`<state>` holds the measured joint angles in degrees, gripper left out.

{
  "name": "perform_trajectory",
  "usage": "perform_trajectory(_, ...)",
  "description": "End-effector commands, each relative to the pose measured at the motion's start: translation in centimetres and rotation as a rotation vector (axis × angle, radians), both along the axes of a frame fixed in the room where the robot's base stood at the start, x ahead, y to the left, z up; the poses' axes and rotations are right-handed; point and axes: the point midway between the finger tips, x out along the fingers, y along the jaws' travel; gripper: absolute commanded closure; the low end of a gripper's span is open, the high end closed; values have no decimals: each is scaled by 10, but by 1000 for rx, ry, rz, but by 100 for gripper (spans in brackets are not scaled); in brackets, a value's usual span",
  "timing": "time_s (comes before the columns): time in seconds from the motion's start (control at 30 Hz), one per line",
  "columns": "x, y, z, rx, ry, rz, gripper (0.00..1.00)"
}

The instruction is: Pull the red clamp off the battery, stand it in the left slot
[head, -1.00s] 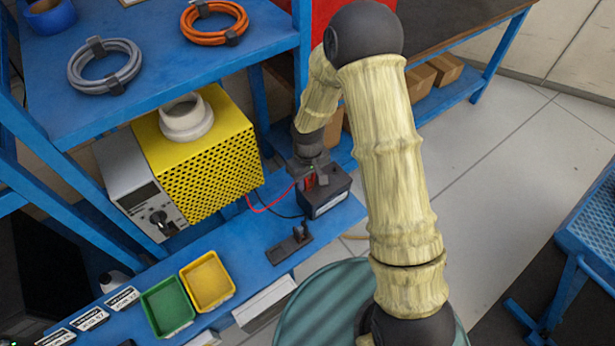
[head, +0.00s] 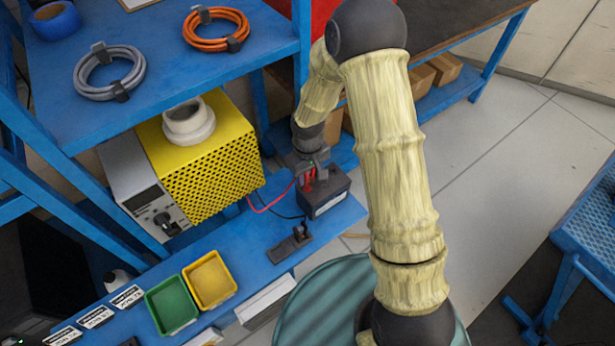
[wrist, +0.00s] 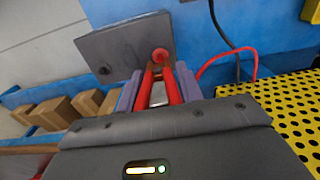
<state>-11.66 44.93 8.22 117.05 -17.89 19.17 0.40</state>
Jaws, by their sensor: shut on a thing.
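The battery (head: 330,198) is a dark box on the blue bench; its dark top (wrist: 120,45) fills the upper middle of the wrist view. My gripper (head: 309,176) is above the battery's near-left part. In the wrist view its two fingers (wrist: 159,92) are shut on the red clamp (wrist: 172,88), whose two red arms lie between them. The clamp's far end is at the red terminal (wrist: 160,55); I cannot tell whether it still touches. The red clamp also shows below my gripper in the head view (head: 308,184). A dark slotted holder (head: 287,246) sits on the bench, its slots unclear.
A yellow perforated power supply (head: 215,155) stands left of the battery. A red cable (head: 268,207) and a black cable run between them. Green (head: 171,306) and yellow (head: 210,281) trays sit in front. A blue shelf (head: 150,60) overhangs the back left.

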Motion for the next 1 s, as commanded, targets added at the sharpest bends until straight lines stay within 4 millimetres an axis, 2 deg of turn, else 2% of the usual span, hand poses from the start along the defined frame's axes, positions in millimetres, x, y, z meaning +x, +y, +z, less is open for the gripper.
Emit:
perform_trajectory(0.8,0,0,28,0,0,0,100)
perform_trajectory(1.0,0,0,29,0,0,0,100)
